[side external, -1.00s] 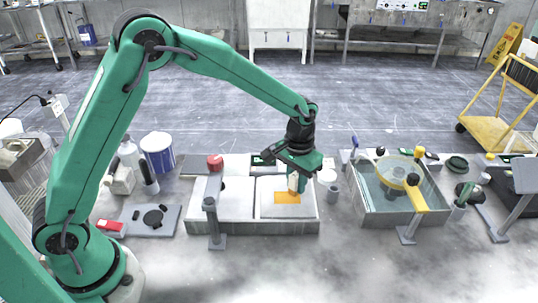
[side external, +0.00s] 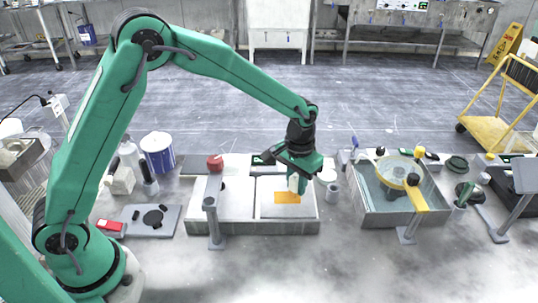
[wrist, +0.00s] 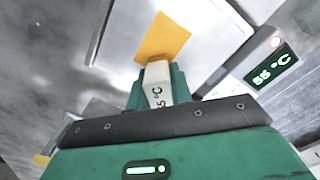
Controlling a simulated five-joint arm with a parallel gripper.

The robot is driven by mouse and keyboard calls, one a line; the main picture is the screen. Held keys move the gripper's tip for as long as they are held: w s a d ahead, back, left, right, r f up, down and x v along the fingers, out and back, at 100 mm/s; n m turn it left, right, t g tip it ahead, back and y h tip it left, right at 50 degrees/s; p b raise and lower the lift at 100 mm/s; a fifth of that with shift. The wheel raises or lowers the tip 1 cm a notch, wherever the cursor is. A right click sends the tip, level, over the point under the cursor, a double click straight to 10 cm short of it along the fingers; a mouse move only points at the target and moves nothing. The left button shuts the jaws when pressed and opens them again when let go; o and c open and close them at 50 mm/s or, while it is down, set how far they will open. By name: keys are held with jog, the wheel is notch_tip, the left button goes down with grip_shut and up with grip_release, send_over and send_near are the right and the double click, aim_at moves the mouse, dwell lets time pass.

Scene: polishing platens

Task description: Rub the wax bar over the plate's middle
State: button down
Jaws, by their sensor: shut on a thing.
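My gripper (side external: 298,186) is over the right-hand pale plate (side external: 266,210) and points down. It is shut on the wax bar (side external: 293,183), a small whitish block. In the wrist view the bar (wrist: 157,82) shows dark "°C" lettering and sits between the green fingers. An orange rectangle (side external: 287,198) lies on the plate's middle, just in front of the bar in the side view. It also shows beyond the bar's end in the wrist view (wrist: 162,38). I cannot tell whether the bar touches the plate.
A water basin (side external: 385,215) with a yellow-handled tool stands to the right.

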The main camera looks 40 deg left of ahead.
jog(key=shift+w+a, duration=0.3)
jog(key=shift+a, duration=0.1)
jog(key=shift+w+r, duration=0.1)
jog(key=shift+r, duration=4)
